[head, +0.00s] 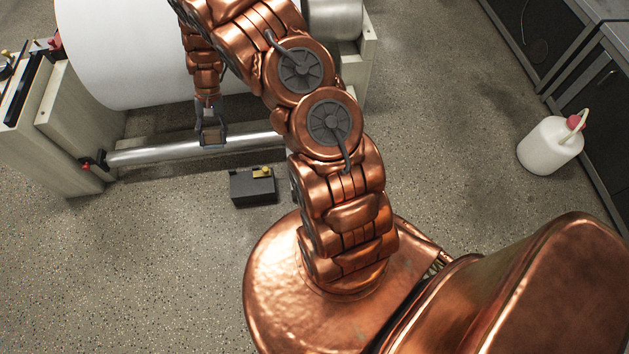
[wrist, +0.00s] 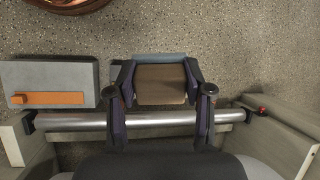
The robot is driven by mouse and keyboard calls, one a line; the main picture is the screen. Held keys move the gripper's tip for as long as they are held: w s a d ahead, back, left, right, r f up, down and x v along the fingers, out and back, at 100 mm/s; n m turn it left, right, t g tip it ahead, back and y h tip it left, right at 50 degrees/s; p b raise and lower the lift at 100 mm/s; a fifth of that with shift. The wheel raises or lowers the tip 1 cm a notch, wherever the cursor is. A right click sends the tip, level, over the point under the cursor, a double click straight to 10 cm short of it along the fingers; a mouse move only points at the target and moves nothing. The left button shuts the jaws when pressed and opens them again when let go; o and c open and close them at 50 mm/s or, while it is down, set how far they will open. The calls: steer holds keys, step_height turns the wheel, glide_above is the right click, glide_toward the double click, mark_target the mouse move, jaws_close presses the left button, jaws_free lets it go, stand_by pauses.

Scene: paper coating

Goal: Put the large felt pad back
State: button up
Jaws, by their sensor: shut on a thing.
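My gripper (wrist: 160,90) is shut on a brown pad with a blue-grey edge, which looks like the large felt pad (wrist: 160,84). The pad lies between the two dark fingers in the wrist view. In the head view my gripper (head: 212,132) points down at the steel bar, and the pad is small and mostly hidden there. The gripper and pad appear over or just beside the steel bar (head: 155,152); I cannot tell whether they touch it. The bar also crosses below the pad in the wrist view (wrist: 70,121).
A large white roll (head: 130,50) is behind the bar. A white jug (head: 549,146) stands far right. Floor at left is clear.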

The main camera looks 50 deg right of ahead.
steer(key=s+d+f+m+t+h+b, duration=0.15)
steer(key=d+f+m+b, duration=0.5)
steer(key=f, duration=0.75)
steer(key=s+d+f+m+t+h+b, duration=0.15)
steer(key=d+f+m+b, duration=0.4)
steer(key=f+b, duration=0.8)
steer(key=s+d+f+m+h+b, duration=0.3)
steer(key=f+m+b, duration=0.5)
steer(key=f, duration=0.8)
steer(key=shift+y, duration=0.8)
steer(key=s+d+b, duration=0.1)
steer(key=d, duration=0.4)
steer(key=s+d+b, duration=0.2)
steer(key=d, duration=0.3)
steer(key=s+d+f+b, duration=0.1)
steer(key=s+d+b, duration=0.1)
steer(key=d, duration=0.3)
steer(key=shift+d+f, duration=0.1)
steer(key=shift+d, duration=0.1)
steer(key=shift+a+f+b, duration=0.1)
steer(key=shift+f+b, duration=0.9)
steer(key=shift+f, duration=0.7)
steer(key=shift+f, duration=0.15)
steer(key=o, duration=1.1)
